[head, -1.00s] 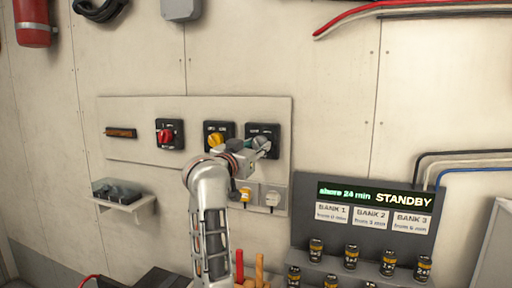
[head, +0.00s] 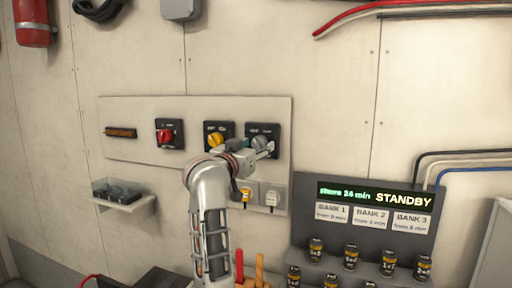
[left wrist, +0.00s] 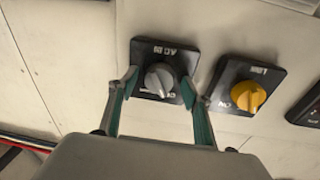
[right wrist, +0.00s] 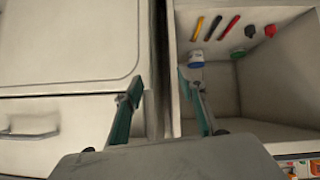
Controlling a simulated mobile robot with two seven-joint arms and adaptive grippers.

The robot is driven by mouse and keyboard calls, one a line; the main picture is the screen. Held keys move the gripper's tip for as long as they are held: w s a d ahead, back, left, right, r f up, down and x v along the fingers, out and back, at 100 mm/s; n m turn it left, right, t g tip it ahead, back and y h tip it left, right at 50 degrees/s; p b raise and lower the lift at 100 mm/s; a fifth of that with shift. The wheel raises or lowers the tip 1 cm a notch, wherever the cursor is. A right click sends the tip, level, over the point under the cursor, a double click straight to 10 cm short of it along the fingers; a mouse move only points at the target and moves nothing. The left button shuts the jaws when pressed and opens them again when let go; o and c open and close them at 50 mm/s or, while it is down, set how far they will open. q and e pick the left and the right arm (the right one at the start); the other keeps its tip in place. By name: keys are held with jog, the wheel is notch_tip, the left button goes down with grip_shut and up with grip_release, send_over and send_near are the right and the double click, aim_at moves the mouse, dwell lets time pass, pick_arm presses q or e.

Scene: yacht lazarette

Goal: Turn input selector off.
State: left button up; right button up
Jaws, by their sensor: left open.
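A wall panel (head: 140,148) carries rotary switches on black square plates: a red knob (head: 166,136), a yellow knob (head: 216,140) and a grey knob (head: 262,142). I cannot read which one is labelled input selector. My left gripper (head: 253,149) is at the grey knob's plate. In the left wrist view the grey knob (left wrist: 159,80) lies between the open fingers, with gaps to both; the yellow knob (left wrist: 248,96) is to its right. The grey knob's label is only partly readable. My right gripper (right wrist: 163,88) is open and empty, seen only in its own wrist view.
Sockets (head: 271,198) sit below the switches. A small shelf (head: 125,203) is at lower left. A display console (head: 375,195) reading STANDBY stands at right. Below the right gripper is an open bin (right wrist: 255,90) with coloured items on its far side.

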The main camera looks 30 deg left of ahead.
pick_arm(q)
jog(key=s+d, duration=0.1)
jog(key=s, duration=0.6)
jog(key=shift+s+f, duration=0.2)
jog(key=shift+f, duration=0.05)
jog(key=shift+d, duration=0.1)
